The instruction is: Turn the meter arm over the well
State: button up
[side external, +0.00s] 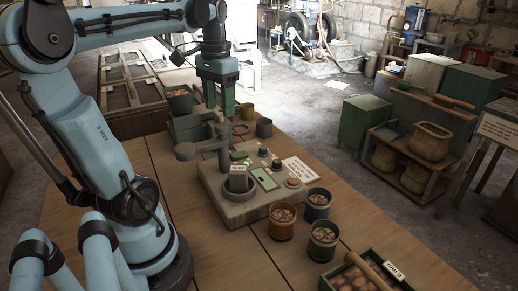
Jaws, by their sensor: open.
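The meter is a grey, flat-topped box (248,212) on the wooden table, with a small display, knobs and a round well (226,189) near its left front. My gripper (219,106) is green, points down and is open and empty. It appears above and behind the meter arm in the picture, apart from it.
Orange (283,222), blue (317,204) and green (322,242) cups with contents stand right of the meter. A green tray (372,281) with brown lumps and a scoop lies at the front. A green container (180,102) sits on a green device behind the meter.

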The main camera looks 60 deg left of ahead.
aim_at(221, 125)
jog(key=shift+f, duration=2.6)
grip_shut()
